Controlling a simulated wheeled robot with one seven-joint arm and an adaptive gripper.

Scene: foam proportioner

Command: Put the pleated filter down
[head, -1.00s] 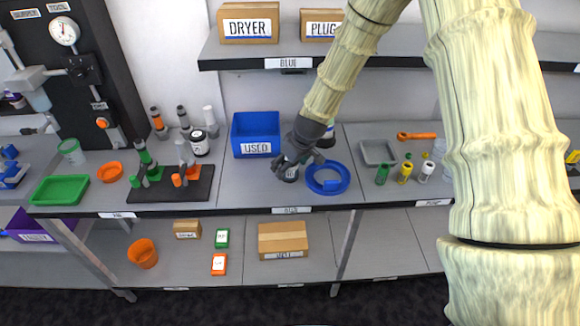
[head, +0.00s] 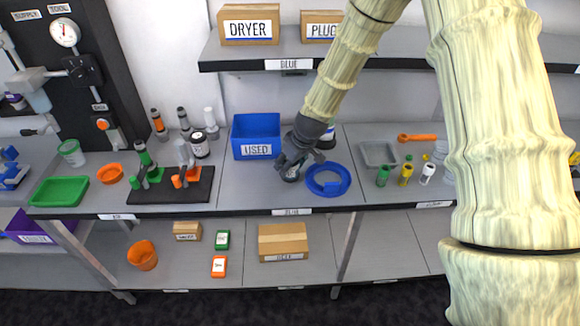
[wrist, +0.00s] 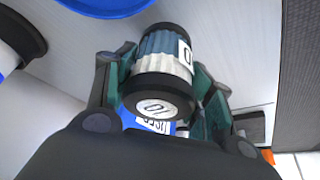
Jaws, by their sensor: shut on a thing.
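The pleated filter (wrist: 165,62) shows large in the wrist view. It has a ribbed pale body, dark end caps and a white label on its near end. My gripper (wrist: 168,85) is shut on it, with a finger on each side. In the head view my gripper (head: 294,168) is low over the front of the middle shelf, between the blue USED bin (head: 257,128) and a blue ring-shaped holder (head: 344,190). There the filter is mostly hidden by my fingers. I cannot tell whether it touches the shelf.
A dark-capped jar (head: 327,139) stands behind my gripper. A black rack with tools (head: 150,194) is to the left. A grey tray (head: 378,153) and several small coloured bottles (head: 405,174) are to the right. Bare shelf (head: 236,190) lies in front of the USED bin.

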